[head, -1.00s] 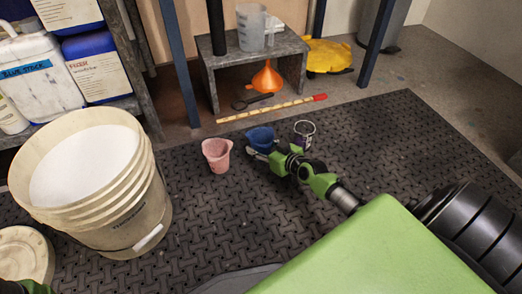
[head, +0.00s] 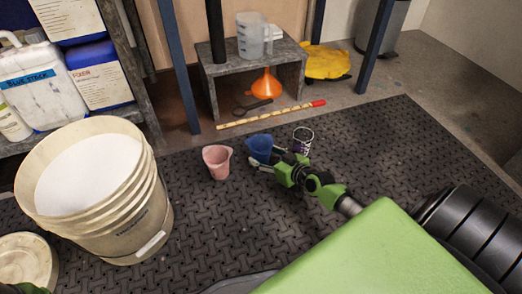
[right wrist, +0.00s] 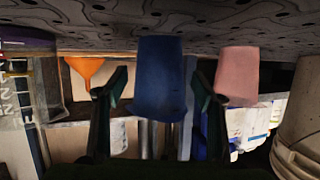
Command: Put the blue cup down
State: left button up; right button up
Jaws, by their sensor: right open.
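The blue cup (head: 260,147) stands upright on the dark mat, just right of the pink cup (head: 217,161) in the head view. My right gripper (head: 266,158) is open at the blue cup's near side. In the right wrist view, which is upside down, the blue cup (right wrist: 158,75) shows between the two spread fingers, with a gap on each side. The cup's base meets the mat there. The pink cup (right wrist: 237,75) is beyond one finger.
A tin (head: 302,140) stands close right of the blue cup. A large white bucket (head: 160,215) is at the left. Behind are a yellow ruler (head: 265,115), an orange funnel (head: 265,84) and a low grey bench (head: 292,50). The mat (head: 400,150) is clear at the right.

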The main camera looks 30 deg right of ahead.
jog(key=p+v, duration=0.3)
jog(key=v, duration=0.4)
jog(key=shift+r, duration=0.25)
jog(key=shift+p+v, duration=0.45)
jog(key=shift+v, duration=0.3)
jog(key=shift+a+f, duration=0.1)
